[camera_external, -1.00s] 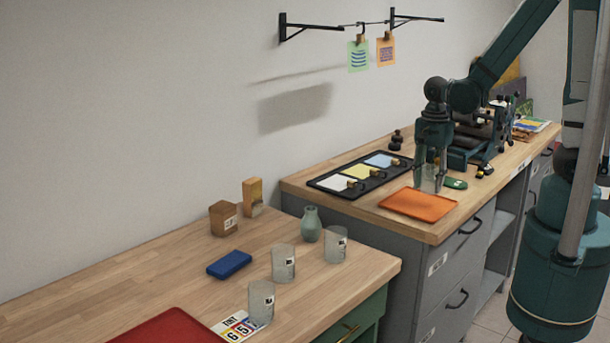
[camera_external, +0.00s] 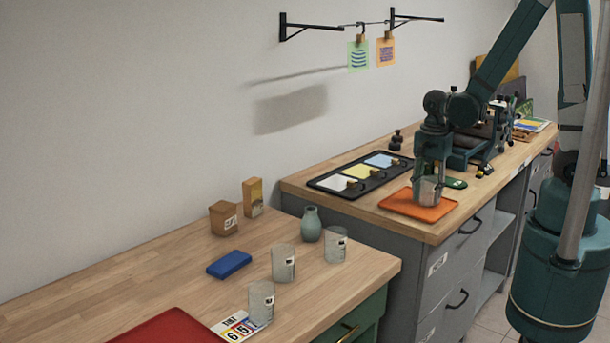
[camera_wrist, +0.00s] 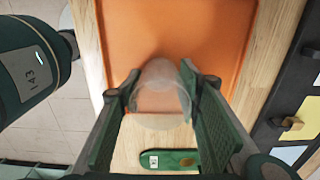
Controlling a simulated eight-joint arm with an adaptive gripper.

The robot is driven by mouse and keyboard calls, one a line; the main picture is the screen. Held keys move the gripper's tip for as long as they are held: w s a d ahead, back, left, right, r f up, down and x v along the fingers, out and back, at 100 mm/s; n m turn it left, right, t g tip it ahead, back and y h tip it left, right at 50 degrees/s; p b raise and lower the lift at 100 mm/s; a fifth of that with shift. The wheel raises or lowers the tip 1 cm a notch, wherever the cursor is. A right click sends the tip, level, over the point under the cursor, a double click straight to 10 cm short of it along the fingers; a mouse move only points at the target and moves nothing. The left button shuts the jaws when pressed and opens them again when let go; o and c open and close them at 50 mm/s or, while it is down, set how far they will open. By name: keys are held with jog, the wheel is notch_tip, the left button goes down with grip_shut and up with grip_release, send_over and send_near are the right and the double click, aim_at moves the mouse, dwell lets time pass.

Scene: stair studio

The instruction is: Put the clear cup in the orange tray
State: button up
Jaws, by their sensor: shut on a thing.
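The clear cup (camera_external: 430,192) is between the fingers of my gripper (camera_external: 430,179), which is shut on it. It appears upright at the far right part of the orange tray (camera_external: 396,205); I cannot tell whether it touches the tray. In the wrist view, the clear cup (camera_wrist: 160,92) is between the two fingers of my gripper (camera_wrist: 161,86). There it overlaps the near edge of the orange tray (camera_wrist: 180,28), which fills the top of the picture and has a bare surface beyond the cup.
A green oval item (camera_external: 456,183) lies just behind the tray; it also shows in the wrist view (camera_wrist: 170,161). A black tray with colored cards (camera_external: 330,186) lies to the left. Several other clear cups (camera_external: 283,263) stand on the nearer counter, with a green vase (camera_external: 311,224).

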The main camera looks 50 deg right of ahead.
jog(key=shift+f, duration=0.2)
jog(key=o, duration=0.9)
jog(key=shift+c, duration=0.2)
jog(key=shift+r, duration=0.15)
notch_tip(320, 180, up, 12)
jog(key=p, duration=0.2)
dwell(0.3)
jog(key=shift+r, duration=0.1)
dwell(0.6)
